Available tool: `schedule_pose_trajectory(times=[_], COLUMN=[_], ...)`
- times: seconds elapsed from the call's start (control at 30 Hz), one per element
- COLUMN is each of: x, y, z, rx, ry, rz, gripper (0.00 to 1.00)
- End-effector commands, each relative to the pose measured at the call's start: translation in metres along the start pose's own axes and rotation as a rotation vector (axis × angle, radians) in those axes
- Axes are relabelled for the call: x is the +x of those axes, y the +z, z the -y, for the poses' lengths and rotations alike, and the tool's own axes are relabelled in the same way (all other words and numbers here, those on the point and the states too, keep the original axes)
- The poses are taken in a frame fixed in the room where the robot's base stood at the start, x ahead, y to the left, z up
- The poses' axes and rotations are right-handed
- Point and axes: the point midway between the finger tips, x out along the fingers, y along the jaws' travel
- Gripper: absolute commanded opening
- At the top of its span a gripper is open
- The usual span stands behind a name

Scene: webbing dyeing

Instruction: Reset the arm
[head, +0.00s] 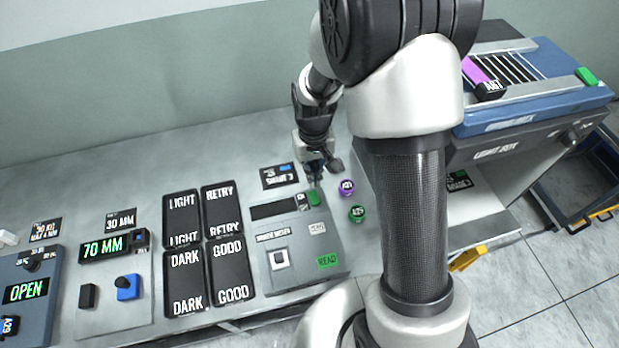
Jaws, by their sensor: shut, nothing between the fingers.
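My arm rises from the lower middle of the head view, bends at the top and reaches down to the bench. My gripper (314,180) points down at the far right corner of the grey meter box (302,258), close to its green block (314,198). The fingers look closed with nothing between them. Whether the fingertips touch the green block cannot be told. My upper arm hides part of the bench and the light box.
Purple (347,187) and green (357,213) round pieces stand right of the meter. Black trays marked light (182,220), retry, dark and good lie left, beside a "70 MM" panel (115,290). A blue light box (535,100) stands right, with a purple strip (474,70) on top.

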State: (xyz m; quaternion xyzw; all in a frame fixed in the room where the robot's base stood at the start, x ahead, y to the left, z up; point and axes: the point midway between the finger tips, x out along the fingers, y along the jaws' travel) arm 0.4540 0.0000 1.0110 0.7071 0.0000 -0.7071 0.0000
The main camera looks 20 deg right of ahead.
Motion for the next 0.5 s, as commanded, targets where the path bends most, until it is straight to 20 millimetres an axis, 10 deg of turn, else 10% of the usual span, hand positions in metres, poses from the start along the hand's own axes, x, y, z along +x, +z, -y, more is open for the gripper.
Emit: schedule_pose_trajectory(times=[0.27, 0.5], x=[-0.003, -0.070], y=[0.000, 0.017], z=[0.000, 0.000], rx=[0.000, 0.000], ry=[0.000, 0.000], rz=[-0.004, -0.081], gripper=[0.00, 0.00])
